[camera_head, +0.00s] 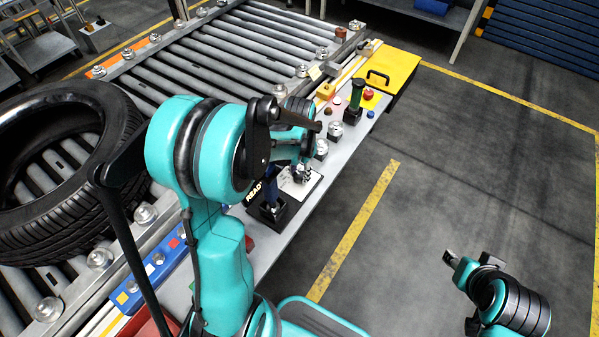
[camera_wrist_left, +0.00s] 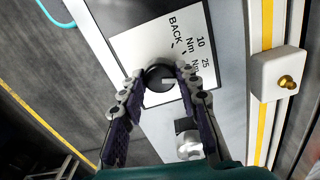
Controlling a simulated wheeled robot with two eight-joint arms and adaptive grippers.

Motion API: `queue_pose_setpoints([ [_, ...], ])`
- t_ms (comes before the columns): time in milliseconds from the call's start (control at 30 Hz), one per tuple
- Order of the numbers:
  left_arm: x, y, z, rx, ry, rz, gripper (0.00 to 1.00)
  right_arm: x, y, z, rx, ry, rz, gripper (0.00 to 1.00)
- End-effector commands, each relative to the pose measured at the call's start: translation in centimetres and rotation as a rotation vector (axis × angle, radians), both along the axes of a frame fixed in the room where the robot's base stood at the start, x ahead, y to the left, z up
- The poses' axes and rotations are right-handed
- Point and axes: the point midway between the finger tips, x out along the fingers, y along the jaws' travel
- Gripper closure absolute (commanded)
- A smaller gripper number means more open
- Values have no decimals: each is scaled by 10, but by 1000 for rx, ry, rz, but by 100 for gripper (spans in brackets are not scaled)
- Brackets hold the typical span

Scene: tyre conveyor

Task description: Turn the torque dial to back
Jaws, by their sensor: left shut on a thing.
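The torque dial is a round black knob (camera_wrist_left: 159,77) with a white pointer mark, on a white plate (camera_wrist_left: 150,45) printed BACK, 10 Nm and 25 Nm. In the left wrist view the pointer mark points to the right, away from the BACK lettering. My left gripper (camera_wrist_left: 160,85) has one finger on each side of the knob and is shut on it. In the head view my left gripper (camera_head: 299,172) is over the console, and the dial is hidden there. My right gripper (camera_head: 449,258) is over open floor at the right, far from the dial; its jaw opening is unclear.
A silver knob (camera_wrist_left: 189,146) sits near the dial in the left wrist view. The console (camera_head: 290,222) carries a black holder (camera_head: 268,212), a green-handled lever (camera_head: 356,95) and buttons. A tyre (camera_head: 60,240) lies on the roller conveyor at left. Floor at right is clear.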

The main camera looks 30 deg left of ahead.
Motion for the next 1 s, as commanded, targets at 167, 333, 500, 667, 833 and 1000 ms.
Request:
queue_pose_setpoints([
  [167, 0, 0, 0, 0, 0, 63, 97, 0, 0, 0, 0, 0, 0, 60],
  [333, 0, 0, 0, 0, 0, 177, 97, 0, 0, 1, 0, 0, 0, 60],
  [500, 0, 0, 0, 0, 0, 330, 97, 0, 0, 2, 0, 0, 0, 60],
  [667, 0, 0, 0, 0, 0, 483, 97, 0, 0, 3, 0, 0, 0, 60],
  [833, 0, 0, 0, 0, 1, 644, 97, 0, 0, 4, 0, 0, 0, 60],
  [1000, 0, 0, 0, 0, 1, 806, 97, 0, 0, 5, 0, 0, 0, 60],
])
